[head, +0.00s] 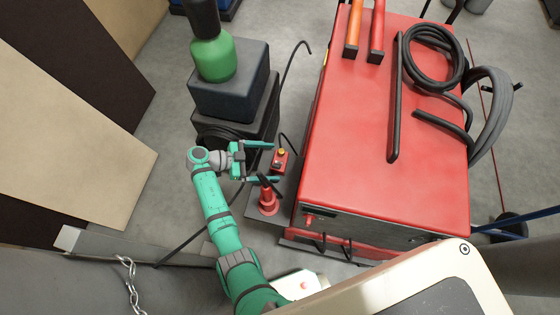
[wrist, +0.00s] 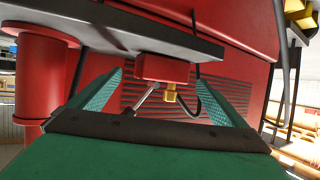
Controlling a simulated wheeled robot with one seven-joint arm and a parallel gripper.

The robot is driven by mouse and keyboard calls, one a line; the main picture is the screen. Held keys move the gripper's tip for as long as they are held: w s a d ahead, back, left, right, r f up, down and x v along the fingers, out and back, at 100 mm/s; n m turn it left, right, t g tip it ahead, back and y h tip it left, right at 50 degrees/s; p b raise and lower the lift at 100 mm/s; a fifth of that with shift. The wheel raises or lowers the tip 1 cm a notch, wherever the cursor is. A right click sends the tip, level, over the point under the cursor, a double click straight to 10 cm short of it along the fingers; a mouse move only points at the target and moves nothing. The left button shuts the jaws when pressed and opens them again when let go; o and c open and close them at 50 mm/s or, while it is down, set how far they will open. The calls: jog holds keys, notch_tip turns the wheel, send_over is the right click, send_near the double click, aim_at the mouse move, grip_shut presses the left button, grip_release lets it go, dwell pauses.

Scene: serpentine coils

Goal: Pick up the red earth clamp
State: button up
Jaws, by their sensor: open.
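The red earth clamp (head: 279,163) is a small red block with a brass-coloured knob on a grey ledge beside the big red machine. A dark cable runs to it. In the wrist view the clamp (wrist: 160,68) shows ahead, centred between the fingers, with its brass part, a metal lever and the ledge; this view looks upside down. My gripper (head: 275,161) is open, its two green fingers pointing right, one on each side of the clamp in the picture. The fingers also show in the wrist view (wrist: 162,76). I cannot tell whether the tips reach past the clamp's near face.
A red post (head: 268,201) stands on the ledge (head: 287,195) close to the nearer finger. The red machine (head: 390,130) fills the right, with coiled black hose (head: 432,58) on top. Dark boxes (head: 230,95) carrying a green bottle (head: 213,58) stand behind my gripper.

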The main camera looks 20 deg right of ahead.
aim_at(280, 162)
jog(key=shift+x, duration=2.35)
jog(key=c, duration=1.8)
